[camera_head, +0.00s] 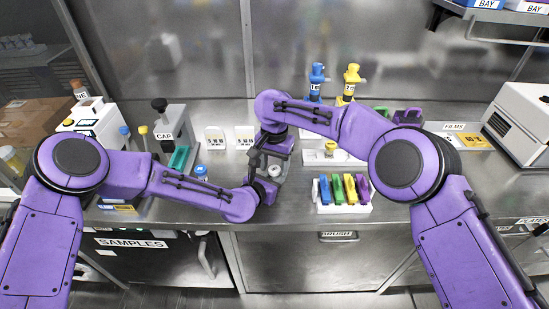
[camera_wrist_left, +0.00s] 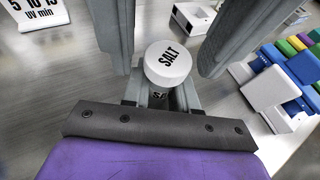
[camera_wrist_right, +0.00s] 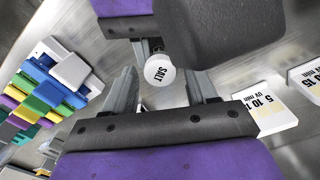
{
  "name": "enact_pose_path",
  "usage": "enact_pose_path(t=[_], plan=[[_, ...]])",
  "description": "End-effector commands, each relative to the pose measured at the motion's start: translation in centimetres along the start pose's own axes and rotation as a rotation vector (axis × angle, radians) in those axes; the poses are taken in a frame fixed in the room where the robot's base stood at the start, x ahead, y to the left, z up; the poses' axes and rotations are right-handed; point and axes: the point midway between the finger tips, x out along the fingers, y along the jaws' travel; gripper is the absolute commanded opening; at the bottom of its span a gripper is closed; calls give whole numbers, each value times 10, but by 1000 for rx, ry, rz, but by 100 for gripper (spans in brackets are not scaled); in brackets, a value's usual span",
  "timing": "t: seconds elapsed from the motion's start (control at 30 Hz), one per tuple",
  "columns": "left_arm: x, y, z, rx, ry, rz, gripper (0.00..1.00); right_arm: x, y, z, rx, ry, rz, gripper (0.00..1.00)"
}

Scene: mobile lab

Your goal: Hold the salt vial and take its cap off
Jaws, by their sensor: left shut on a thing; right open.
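The salt vial (camera_wrist_left: 159,98) is upright between the fingers of my left gripper (camera_head: 271,176), which is shut on its body. Its white round cap (camera_wrist_left: 168,64), marked SALT, sits on top and also shows in the right wrist view (camera_wrist_right: 158,70). My right gripper (camera_head: 268,152) is open, its fingers spread on either side of the cap with gaps showing. In the head view the grippers hide most of the vial.
A rack of coloured blocks (camera_head: 343,208) stands right of the grippers. The CAP stand (camera_head: 171,130) is at left, near a blue-capped vial (camera_head: 200,171). UV min cards (camera_head: 215,137) stand behind. The bench front edge is close below.

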Motion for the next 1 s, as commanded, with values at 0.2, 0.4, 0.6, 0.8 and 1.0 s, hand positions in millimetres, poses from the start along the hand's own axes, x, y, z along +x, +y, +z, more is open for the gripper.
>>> enact_pose_path(t=[0.2, 0.4, 0.6, 0.8, 1.0], plan=[[0, 0, 0, 0, 0, 0, 0, 0, 0, 0, 0, 0, 0, 41], [0, 0, 0, 0, 0, 0, 0, 0, 0, 0, -3, 0, 0, 0], [0, 0, 0, 0, 0, 0, 0, -1, 0, -1, -280, 2, 1, 0], [0, 0, 0, 0, 0, 0, 0, -1, 0, -1, -558, 1, 0, 0], [0, 0, 0, 0, 0, 0, 0, -1, 0, -1, -581, 1, 0, 0]])
